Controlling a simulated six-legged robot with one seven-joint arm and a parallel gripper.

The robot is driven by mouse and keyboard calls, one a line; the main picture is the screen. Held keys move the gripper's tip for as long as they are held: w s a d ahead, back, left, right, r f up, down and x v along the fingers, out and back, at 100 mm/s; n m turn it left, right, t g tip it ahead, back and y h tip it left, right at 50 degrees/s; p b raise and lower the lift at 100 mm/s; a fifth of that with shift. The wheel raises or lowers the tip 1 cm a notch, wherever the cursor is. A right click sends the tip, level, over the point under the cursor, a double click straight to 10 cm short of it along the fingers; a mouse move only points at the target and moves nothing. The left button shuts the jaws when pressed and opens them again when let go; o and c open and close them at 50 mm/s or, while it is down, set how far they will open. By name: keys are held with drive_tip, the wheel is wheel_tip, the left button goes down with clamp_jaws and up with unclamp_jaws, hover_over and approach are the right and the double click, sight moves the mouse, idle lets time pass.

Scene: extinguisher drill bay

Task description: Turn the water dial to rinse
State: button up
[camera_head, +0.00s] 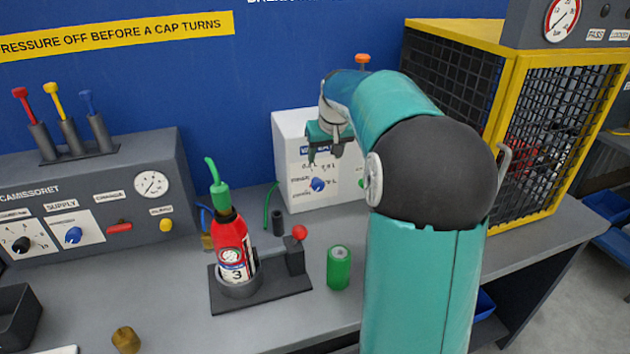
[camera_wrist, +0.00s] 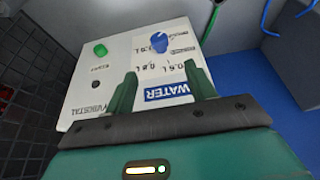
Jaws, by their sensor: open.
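The water dial is a blue knob (camera_head: 317,184) on the front of a white box (camera_head: 288,137) standing against the blue back wall. In the wrist view the blue knob (camera_wrist: 159,43) sits on the white panel (camera_wrist: 85,85), beyond the fingertips and apart from them, near lettering partly readable as "0.6 L". A blue "WATER" label (camera_wrist: 168,91) lies between the fingers in that view. My gripper (camera_head: 325,153) is open and empty in front of the box's upper part, above the knob. Its two green fingers (camera_wrist: 160,82) are spread apart. The word "rinse" is not readable.
A green button (camera_wrist: 100,49) is beside the dial. A red extinguisher (camera_head: 232,247) stands in a dark holder, with a red-knobbed lever (camera_head: 299,232) and green can (camera_head: 339,267) nearby. A yellow-framed mesh cage (camera_head: 510,110) stands right. The front bench has free room.

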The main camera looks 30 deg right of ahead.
sight(319, 182)
drive_tip(key=x, duration=1.4)
drive_tip(key=shift+c, duration=0.2)
drive_tip(key=c, duration=0.9)
